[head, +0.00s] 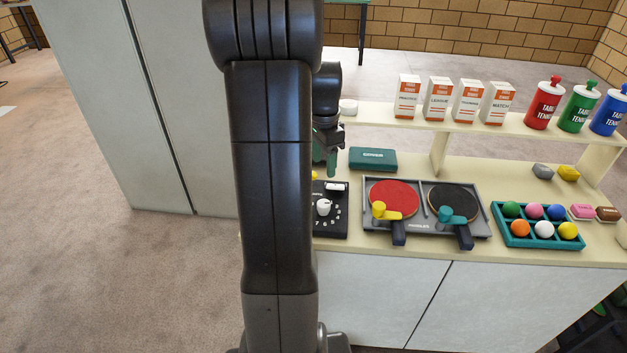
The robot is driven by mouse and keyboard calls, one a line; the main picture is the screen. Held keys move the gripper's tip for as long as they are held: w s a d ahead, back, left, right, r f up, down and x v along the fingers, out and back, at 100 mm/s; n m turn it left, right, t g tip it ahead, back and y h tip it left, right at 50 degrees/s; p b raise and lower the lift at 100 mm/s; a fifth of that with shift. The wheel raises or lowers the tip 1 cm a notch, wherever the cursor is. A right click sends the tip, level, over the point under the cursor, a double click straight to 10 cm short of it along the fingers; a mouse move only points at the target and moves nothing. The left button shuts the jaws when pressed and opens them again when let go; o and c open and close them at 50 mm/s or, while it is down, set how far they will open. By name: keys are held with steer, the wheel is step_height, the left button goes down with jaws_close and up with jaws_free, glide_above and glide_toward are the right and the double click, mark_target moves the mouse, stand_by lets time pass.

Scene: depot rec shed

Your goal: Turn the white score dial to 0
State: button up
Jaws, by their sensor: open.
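The white score dial (324,207) sits on a black score panel (333,229) at the left end of the counter. White numerals ring the dial, but they are too small to read surely, and I cannot tell which one it points at. My arm hides the left part of the panel. My gripper (327,168) is open and points down, behind and above the panel. It is apart from the dial, with its green fingers partly hidden by my arm.
Right of the panel lies a grey tray (420,230) with a red and a black paddle. A green case (373,159) lies behind. A teal ball tray (540,244) is farther right. A raised shelf (395,121) bears several boxes and canisters.

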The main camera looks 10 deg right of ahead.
mark_target(324, 203)
steer(key=f, duration=1.3)
steer(key=shift+s+d+f+p, duration=0.1)
steer(key=shift+s+f+p, duration=0.15)
steer(key=shift+f+p, duration=0.05)
steer(key=c, duration=1)
steer(key=shift+n, duration=0.3)
